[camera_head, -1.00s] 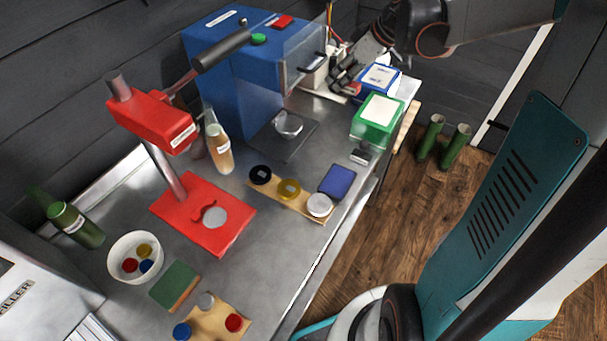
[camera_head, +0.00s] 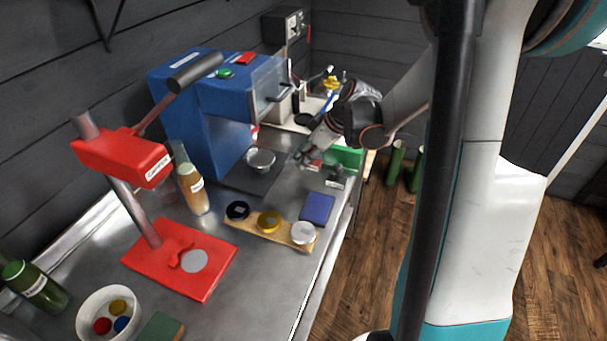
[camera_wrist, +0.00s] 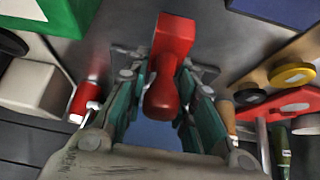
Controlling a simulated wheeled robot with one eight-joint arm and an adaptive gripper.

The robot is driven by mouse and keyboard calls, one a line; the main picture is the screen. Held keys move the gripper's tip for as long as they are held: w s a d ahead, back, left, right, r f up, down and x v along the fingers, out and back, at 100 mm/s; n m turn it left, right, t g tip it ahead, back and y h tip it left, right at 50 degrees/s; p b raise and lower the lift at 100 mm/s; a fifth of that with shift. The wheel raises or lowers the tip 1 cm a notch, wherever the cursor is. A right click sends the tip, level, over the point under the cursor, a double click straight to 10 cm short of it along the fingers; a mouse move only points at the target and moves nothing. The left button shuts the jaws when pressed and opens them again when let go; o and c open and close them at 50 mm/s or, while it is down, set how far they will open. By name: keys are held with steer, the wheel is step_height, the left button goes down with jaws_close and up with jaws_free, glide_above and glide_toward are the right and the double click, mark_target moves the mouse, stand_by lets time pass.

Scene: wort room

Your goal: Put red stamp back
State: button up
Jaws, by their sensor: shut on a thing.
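The red stamp (camera_wrist: 172,45) is between the fingers of my gripper (camera_wrist: 160,88) in the wrist view, its rounded handle toward the palm and its block end pointing away. In the head view my gripper (camera_head: 310,158) is over the far right part of the metal bench, close to the green box (camera_head: 347,158). Only a small red bit of the stamp (camera_head: 315,165) shows there. A small dark item (camera_head: 335,180) stands just right of and nearer than the gripper. I cannot tell whether the stamp touches the bench.
A blue machine (camera_head: 205,110) with a metal bowl (camera_head: 260,160) stands left of my gripper. A blue pad (camera_head: 317,208) and a wooden strip (camera_head: 272,233) with wax-like discs lie nearer. A red press (camera_head: 175,262) is at the left. The bench edge is on the right.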

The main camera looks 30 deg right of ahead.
mark_target(304, 179)
steer(key=shift+f+b, duration=0.8)
steer(key=shift+f, duration=1.8)
steer(key=shift+f, duration=0.1)
steer(key=o, duration=0.8)
steer(key=shift+o, duration=0.2)
steer(key=shift+r, duration=0.2)
steer(key=p+v, duration=0.3)
steer(key=v, duration=0.8)
steer(key=shift+s+r+p, duration=0.25)
steer(key=shift+r+p, duration=0.1)
steer(key=shift+p, duration=0.05)
steer(key=shift+d, duration=0.15)
